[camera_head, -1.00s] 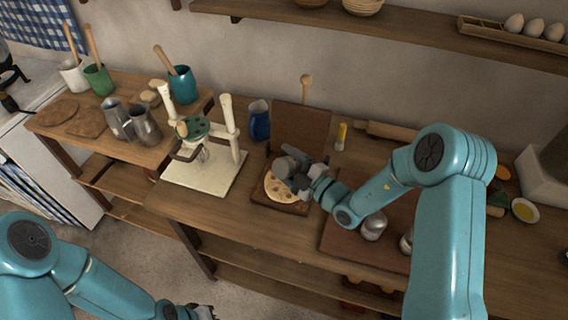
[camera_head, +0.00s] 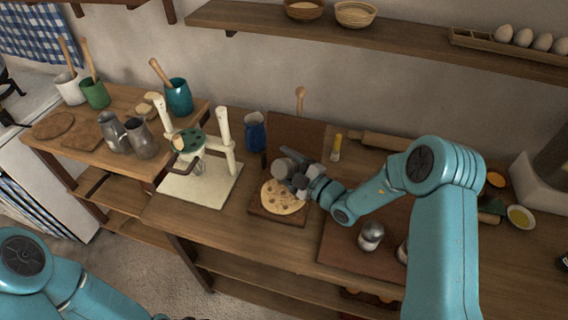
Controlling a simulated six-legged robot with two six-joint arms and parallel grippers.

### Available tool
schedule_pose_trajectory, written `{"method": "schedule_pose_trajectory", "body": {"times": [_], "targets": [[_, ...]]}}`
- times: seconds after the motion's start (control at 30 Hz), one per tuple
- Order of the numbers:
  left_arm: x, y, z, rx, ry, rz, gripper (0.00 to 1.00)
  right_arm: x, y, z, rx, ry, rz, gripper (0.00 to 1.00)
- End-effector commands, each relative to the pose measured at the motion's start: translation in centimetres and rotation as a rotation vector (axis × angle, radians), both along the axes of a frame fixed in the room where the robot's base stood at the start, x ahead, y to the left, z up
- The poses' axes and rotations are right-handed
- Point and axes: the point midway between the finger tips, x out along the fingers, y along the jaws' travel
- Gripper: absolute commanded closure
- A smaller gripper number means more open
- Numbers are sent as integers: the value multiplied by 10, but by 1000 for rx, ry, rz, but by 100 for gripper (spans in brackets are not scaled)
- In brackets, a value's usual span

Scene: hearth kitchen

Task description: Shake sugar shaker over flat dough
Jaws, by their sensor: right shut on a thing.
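The flat dough (camera_head: 283,207), round, pale and dotted with dark spots, lies on a small wooden board (camera_head: 262,212) on the table. My right gripper (camera_head: 301,181) is above the far right part of the dough. It is shut on the grey sugar shaker (camera_head: 284,168), which is tipped well over on its side above the dough. The gripper hides part of the shaker, and I cannot see any sugar falling. My left arm comes in at the lower left, away from the table; its gripper is cut off by the bottom edge.
Two metal-topped shakers, one in clear view (camera_head: 371,234), stand on a larger board (camera_head: 345,250) to the right. A cream press (camera_head: 200,185) stands left of the dough. A blue jug (camera_head: 255,132) and an upright brown board (camera_head: 294,140) stand behind it.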

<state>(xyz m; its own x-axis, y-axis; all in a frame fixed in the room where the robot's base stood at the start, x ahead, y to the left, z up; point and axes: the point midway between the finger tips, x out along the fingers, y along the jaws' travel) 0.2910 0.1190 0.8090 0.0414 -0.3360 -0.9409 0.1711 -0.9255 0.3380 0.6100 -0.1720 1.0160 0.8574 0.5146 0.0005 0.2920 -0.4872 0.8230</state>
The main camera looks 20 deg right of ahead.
Motion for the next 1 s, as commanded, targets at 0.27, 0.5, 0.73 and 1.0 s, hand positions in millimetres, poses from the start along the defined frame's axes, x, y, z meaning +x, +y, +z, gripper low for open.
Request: {"method": "schedule_pose_trajectory", "body": {"times": [0.27,0.5,0.73,1.0], "targets": [[0,0,3,0,0,0,100,1,-1,1,0,-1,-1,71],[0,0,3,0,0,0,100,2,-3,1,0,0,1,71],[0,0,3,0,0,0,100,2,-3,1,-73,-45,1,71],[0,0,3,0,0,0,100,-2,4,1,-195,-124,39,71]]}}
